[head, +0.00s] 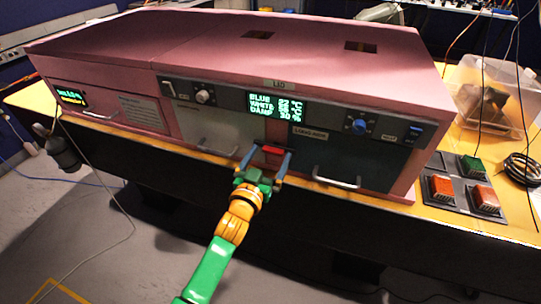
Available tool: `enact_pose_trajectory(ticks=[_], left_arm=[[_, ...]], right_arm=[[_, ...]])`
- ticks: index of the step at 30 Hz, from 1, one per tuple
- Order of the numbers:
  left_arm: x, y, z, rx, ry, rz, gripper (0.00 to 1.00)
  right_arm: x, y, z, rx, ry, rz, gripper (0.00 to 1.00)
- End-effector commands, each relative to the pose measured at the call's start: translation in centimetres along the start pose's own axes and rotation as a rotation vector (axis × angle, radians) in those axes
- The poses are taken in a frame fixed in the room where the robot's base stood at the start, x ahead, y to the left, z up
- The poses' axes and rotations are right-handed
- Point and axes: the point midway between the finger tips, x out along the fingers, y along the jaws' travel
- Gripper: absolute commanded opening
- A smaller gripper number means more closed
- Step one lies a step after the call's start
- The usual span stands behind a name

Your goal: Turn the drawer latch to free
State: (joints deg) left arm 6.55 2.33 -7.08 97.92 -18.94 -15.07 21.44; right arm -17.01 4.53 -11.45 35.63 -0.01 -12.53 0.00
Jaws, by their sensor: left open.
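The pink foam enclosure (240,40) stands on the table with a row of drawers and panels along its front. A small red piece (272,150), likely the drawer latch, sits low at the middle of the front, between a light grey drawer and a dark drawer (345,160). My left gripper (268,156) reaches up from below and is open, with one blue finger on each side of the red piece. I cannot tell whether the fingers touch it. The latch's exact turn is too small to read. My right gripper is not in view.
Drawer handles (337,182) jut out along the lower front, on both sides of my gripper. A control box with green and red buttons (472,166), a coiled cable (522,169) and a clear bin (492,95) are at the right. The floor in front is mostly clear.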

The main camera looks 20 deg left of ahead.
Motion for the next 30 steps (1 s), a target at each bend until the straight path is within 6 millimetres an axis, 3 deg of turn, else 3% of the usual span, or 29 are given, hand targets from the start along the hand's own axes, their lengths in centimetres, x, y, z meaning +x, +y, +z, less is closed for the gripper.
enact_pose_trajectory(ticks=[10,19,30], left_arm=[[0.58,0.00,0.07,0.000,-0.002,0.000,0.97],[0.56,0.00,0.08,0.000,-0.002,0.000,0.16],[0.56,0.01,0.02,0.075,-0.002,0.000,0.14]], right_arm=[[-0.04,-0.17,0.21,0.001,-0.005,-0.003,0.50],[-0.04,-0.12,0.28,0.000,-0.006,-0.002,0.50],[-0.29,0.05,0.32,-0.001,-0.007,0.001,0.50]])
